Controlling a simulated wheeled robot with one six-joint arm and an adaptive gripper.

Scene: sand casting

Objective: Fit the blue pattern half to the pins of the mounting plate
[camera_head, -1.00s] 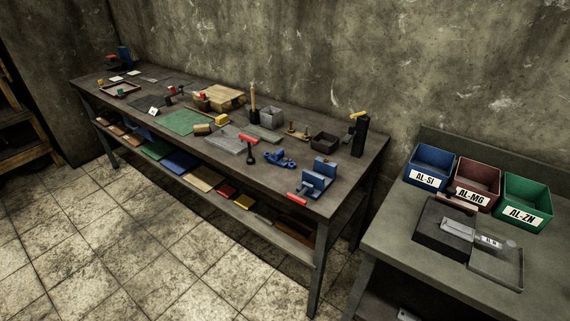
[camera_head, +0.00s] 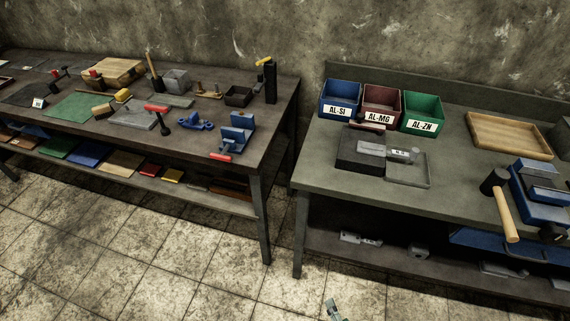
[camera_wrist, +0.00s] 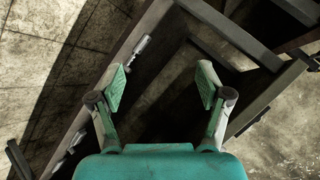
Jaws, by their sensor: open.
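A small blue piece (camera_head: 195,121) lies on the front part of the dark left bench. A taller blue block-like piece (camera_head: 237,133) with a red handle stands to its right, near the bench's right end. I cannot tell which, if either, is the pattern half. A grey plate (camera_head: 141,117) lies left of them; pins on it are too small to make out. My gripper (camera_wrist: 161,87) is open and empty in the wrist view, above a dark table frame and the tiled floor, away from these pieces.
The right bench holds blue (camera_head: 340,98), red (camera_head: 381,106) and green (camera_head: 422,113) bins, a wooden tray (camera_head: 510,136) and a mallet (camera_head: 501,199). A gap of floor (camera_head: 277,215) separates the benches.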

